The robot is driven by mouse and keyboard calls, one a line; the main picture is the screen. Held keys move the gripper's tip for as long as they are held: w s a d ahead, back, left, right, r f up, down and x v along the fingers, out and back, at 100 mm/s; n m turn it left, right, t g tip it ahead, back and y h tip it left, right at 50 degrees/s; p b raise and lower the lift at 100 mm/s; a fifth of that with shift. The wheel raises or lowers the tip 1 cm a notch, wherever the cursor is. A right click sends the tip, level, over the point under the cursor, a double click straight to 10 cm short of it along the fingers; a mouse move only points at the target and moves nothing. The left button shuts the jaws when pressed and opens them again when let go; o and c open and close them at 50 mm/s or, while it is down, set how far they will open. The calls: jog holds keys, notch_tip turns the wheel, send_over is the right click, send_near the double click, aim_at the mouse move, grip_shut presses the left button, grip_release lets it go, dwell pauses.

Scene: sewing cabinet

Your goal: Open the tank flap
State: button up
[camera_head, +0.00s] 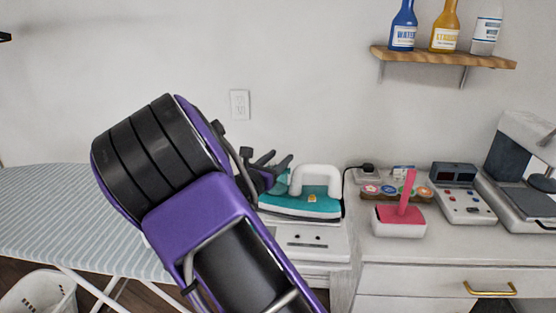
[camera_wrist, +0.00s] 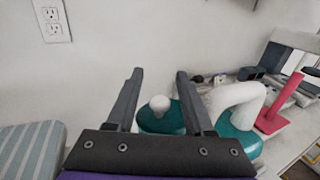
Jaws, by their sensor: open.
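A teal iron (camera_head: 313,201) with a thick white loop handle (camera_head: 318,172) sits on a white base (camera_head: 312,240) in the head view. The handle also shows in the wrist view (camera_wrist: 238,98), right of my right finger. My gripper (camera_head: 280,160) is open at the iron's left end, its fingers partly covering that end. In the wrist view my gripper (camera_wrist: 160,73) has a small rounded white piece (camera_wrist: 159,104) on the teal body between its fingers, with clear gaps on both sides. I cannot tell which part is the tank flap, or whether it is open.
A striped ironing board (camera_head: 60,215) is at left, with a white basket (camera_head: 38,294) below. A pink-post stand (camera_head: 400,222), a grey device (camera_head: 457,195) and a larger machine (camera_head: 520,170) stand right of the iron. A bottle shelf (camera_head: 440,56) hangs above.

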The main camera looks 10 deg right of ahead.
grip_shut()
dwell(0.5)
jog(key=m+b, duration=0.1)
jog(key=m, duration=0.1)
jog(key=d+r+m+g+y, duration=0.1)
jog(key=shift+s+m+b, duration=0.15)
jog(key=shift+m+b, duration=0.2)
jog(key=shift+m, duration=0.05)
jog(key=shift+s+d+r+m+y+b, duration=0.2)
jog(key=shift+d+m+y, duration=0.3)
jog(key=shift+m+y, duration=0.55)
jog(key=shift+s+d+r+m+y+b, duration=0.15)
jog(key=shift+d+m+y, duration=0.4)
jog(key=shift+m, duration=0.95)
jog(key=shift+s+d+r+m+y+b, duration=0.15)
jog(key=shift+d+m+y, duration=0.3)
jog(key=shift+m+y, duration=0.6)
jog(key=shift+f, duration=0.1)
